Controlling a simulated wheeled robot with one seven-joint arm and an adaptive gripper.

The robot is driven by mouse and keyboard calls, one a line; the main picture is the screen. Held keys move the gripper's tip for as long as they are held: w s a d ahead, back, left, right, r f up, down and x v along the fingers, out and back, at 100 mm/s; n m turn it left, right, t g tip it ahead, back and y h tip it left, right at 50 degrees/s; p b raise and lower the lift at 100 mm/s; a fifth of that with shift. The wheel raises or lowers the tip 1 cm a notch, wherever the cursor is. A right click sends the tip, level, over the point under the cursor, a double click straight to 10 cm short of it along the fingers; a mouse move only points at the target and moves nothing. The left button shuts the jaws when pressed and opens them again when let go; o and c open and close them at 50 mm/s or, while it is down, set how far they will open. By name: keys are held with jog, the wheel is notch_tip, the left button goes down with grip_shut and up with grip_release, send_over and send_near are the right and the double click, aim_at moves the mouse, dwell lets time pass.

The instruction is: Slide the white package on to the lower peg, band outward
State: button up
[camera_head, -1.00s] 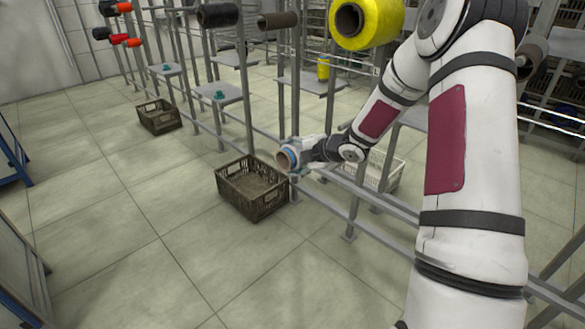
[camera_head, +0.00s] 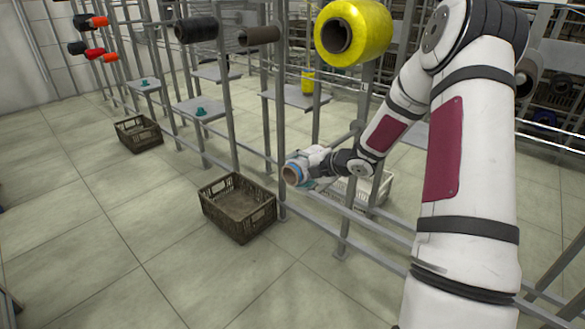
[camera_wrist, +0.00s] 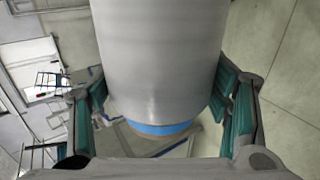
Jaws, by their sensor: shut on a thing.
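The white package (camera_wrist: 160,60) fills the middle of the wrist view, with a blue band (camera_wrist: 160,129) at its end nearer the bottom of that picture. In the head view the white package (camera_head: 313,157) is small, with its brown core opening and blue band facing left toward the camera side. My gripper (camera_wrist: 163,108) is shut on the package, with teal finger pads on both sides of it. It holds the package in the air, in front of the grey rack (camera_head: 318,213). I cannot tell which peg is the lower peg; the arm hides part of the rack.
A brown crate (camera_head: 238,207) stands on the floor below and left of the package. A white crate (camera_head: 375,189) is behind the rack rails.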

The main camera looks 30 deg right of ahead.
jog(key=shift+s+r, duration=0.1)
jog(key=shift+r, duration=0.1)
dwell(0.4)
jog(key=shift+d+p, duration=0.4)
jog(key=shift+d, duration=0.1)
jog(key=shift+w+d+p, duration=0.35)
jog(key=shift+d+p, duration=0.05)
jog(key=shift+d, duration=0.4)
jog(key=shift+w+d+p, duration=0.3)
jog(key=shift+d+p, duration=0.15)
jog(key=shift+d, duration=0.3)
jog(key=shift+w+d+p, duration=0.35)
jog(key=shift+d+p, duration=0.05)
jog(key=shift+d, duration=0.5)
jog(key=shift+w+d, duration=0.15)
jog(key=shift+d, duration=0.25)
jog(key=shift+w+d+p, duration=0.2)
jog(key=shift+w+d, duration=0.05)
jog(key=shift+d, duration=0.5)
jog(key=shift+w+d+p, duration=0.25)
jog(key=shift+w+d, duration=0.05)
jog(key=shift+d, duration=0.5)
jog(key=shift+w+d+p, duration=0.2)
jog(key=shift+w+d, duration=0.05)
jog(key=shift+d, duration=0.65)
